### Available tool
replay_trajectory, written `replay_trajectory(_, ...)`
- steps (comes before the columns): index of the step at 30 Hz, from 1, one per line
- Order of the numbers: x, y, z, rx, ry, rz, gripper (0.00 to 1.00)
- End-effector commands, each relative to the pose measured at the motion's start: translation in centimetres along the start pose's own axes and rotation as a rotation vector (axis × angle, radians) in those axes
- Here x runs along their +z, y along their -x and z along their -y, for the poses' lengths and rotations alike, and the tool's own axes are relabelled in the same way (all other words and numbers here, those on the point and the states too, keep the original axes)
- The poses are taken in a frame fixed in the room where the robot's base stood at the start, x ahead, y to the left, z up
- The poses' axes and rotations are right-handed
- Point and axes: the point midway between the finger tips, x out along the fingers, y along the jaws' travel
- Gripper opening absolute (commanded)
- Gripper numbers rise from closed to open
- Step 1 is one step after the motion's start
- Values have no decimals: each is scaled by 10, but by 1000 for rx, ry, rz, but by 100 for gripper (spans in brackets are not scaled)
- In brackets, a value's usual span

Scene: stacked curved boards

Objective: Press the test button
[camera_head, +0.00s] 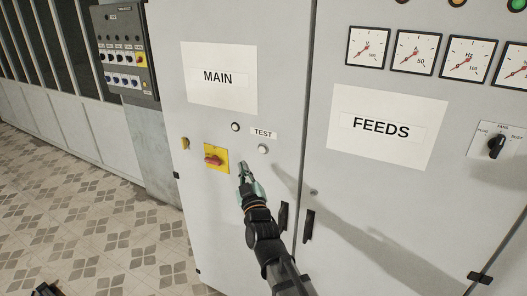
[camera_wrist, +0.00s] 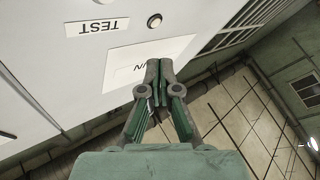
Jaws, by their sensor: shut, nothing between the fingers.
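A small TEST label (camera_head: 264,133) is on the grey cabinet door marked MAIN. A pale round button (camera_head: 263,149) is just below it, and a dark-rimmed round fitting (camera_head: 235,127) is to its left. My gripper (camera_head: 243,168) is shut and empty, in front of the door, below and left of the pale button in the picture. The wrist view looks upside down. There my gripper (camera_wrist: 160,65) has its fingertips together, with the TEST label (camera_wrist: 97,27) and one round fitting (camera_wrist: 154,20) beyond them. I see no clear contact with the door.
A yellow plate with a red rotary switch (camera_head: 213,158) is left of my gripper. Black door handles (camera_head: 309,226) are to the lower right. The FEEDS cabinet with gauges (camera_head: 416,53) stands on the right. Patterned floor (camera_head: 80,225) is open at the left.

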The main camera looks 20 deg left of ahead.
Motion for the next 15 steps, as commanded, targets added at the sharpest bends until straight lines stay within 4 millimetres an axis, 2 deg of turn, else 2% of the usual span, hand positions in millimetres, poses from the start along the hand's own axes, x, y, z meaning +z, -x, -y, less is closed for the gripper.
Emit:
replay_trajectory(8,2,-2,0,-1,-1,1,0)
replay_trajectory(15,15,-15,-8,-1,-1,0,0)
